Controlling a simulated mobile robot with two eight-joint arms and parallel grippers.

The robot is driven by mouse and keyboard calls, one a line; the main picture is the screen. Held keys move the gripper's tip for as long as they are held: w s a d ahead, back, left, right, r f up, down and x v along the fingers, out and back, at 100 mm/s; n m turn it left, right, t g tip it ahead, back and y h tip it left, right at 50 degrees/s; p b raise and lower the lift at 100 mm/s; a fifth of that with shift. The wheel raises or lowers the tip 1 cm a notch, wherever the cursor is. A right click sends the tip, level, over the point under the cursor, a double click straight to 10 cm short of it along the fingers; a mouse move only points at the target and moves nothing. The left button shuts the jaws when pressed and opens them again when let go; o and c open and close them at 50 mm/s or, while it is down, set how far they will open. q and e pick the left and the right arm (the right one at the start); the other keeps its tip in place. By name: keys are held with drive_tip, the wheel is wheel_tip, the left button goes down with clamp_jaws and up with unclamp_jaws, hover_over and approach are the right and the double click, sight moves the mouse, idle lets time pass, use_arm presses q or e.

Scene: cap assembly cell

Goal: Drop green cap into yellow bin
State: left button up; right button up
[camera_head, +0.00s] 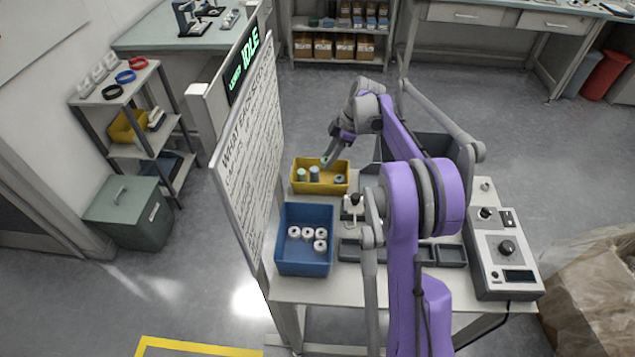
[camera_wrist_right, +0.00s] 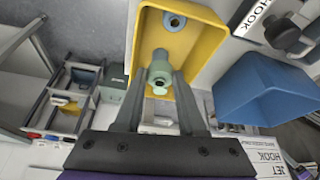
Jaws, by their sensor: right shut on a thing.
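My right gripper (camera_head: 328,158) reaches over the yellow bin (camera_head: 318,188) in the head view. In the right wrist view my right gripper (camera_wrist_right: 158,86) is shut on a pale green cap (camera_wrist_right: 160,72) with a round hole. The cap is between the fingertips, in front of the open yellow bin (camera_wrist_right: 211,30); its exact height above the bin floor cannot be told. A grey-blue round part (camera_wrist_right: 174,20) lies in the bin's far corner. The head view shows small caps in the bin, among them a blue one (camera_head: 314,174). My left gripper is not in view.
A blue bin (camera_head: 304,266) with several white ringed parts stands in front of the yellow bin. A tall sign panel (camera_head: 246,150) rises close on the left. A control box (camera_head: 503,262) and dark trays (camera_head: 450,255) are to the right.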

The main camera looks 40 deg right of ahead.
drive_tip(key=shift+f, duration=0.75)
drive_tip(key=o, duration=0.9)
drive_tip(key=v, duration=1.1)
